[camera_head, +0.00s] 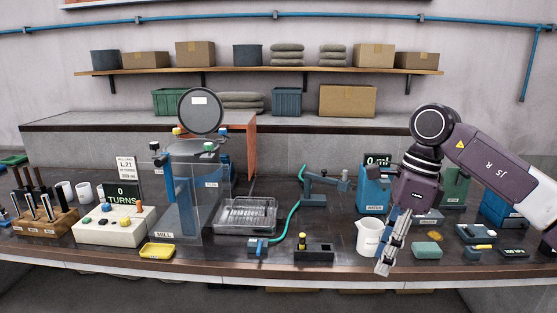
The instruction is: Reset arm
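My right arm comes in from the right. Its gripper (385,268) points down at the front edge of the bench, just right of and partly in front of a white beaker (368,238). The fingers look close together, but I cannot tell whether they are open or shut, and I see nothing clearly held. My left gripper is not in view.
The dark bench (320,268) holds a mill with a clear guard (205,205), a control box with coloured buttons (105,228), a clear tray (247,215), a wooden tool block (45,225), a yellow dish (158,251) and a green sponge-like block (426,249). Space above the bench centre is free.

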